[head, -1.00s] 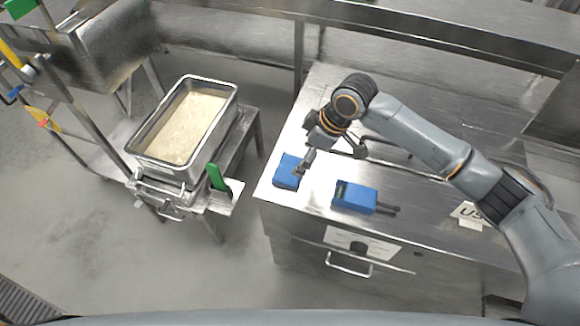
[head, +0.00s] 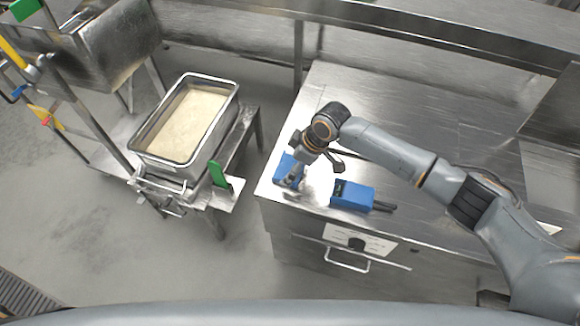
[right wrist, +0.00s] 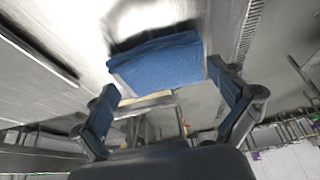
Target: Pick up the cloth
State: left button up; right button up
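The blue folded cloth (head: 283,166) lies near the left edge of the steel counter, partly hidden by my right gripper. In the right wrist view the cloth (right wrist: 160,62) sits ahead of the two fingers, across the gap between them. My right gripper (head: 315,172) is over the counter at the cloth's right side with its fingers spread. In the right wrist view the gripper (right wrist: 162,82) looks open, with nothing held. I cannot tell whether a finger touches the cloth. My left gripper is not in view.
A blue device with a black handle (head: 352,195) lies on the counter (head: 400,130) just right of the gripper. Left of the counter, a steel pan (head: 146,160) of rice stands on a low stand, with a green handle (head: 217,174) beside it. The counter's back is clear.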

aim_at(286, 165)
jog(key=c, duration=0.4)
jog(key=shift+r, duration=0.5)
notch_tip(286, 165, up, 2)
jog(key=shift+d+r+b, duration=0.1)
jog(key=shift+r+b, duration=0.1)
jog(key=shift+b, duration=0.2)
jog(key=s+d+r+b, duration=0.3)
jog(key=s+d+r, duration=0.6)
jog(key=d, duration=0.1)
jog(key=shift+s+r+b, duration=0.3)
jog(key=shift+r+b, duration=0.05)
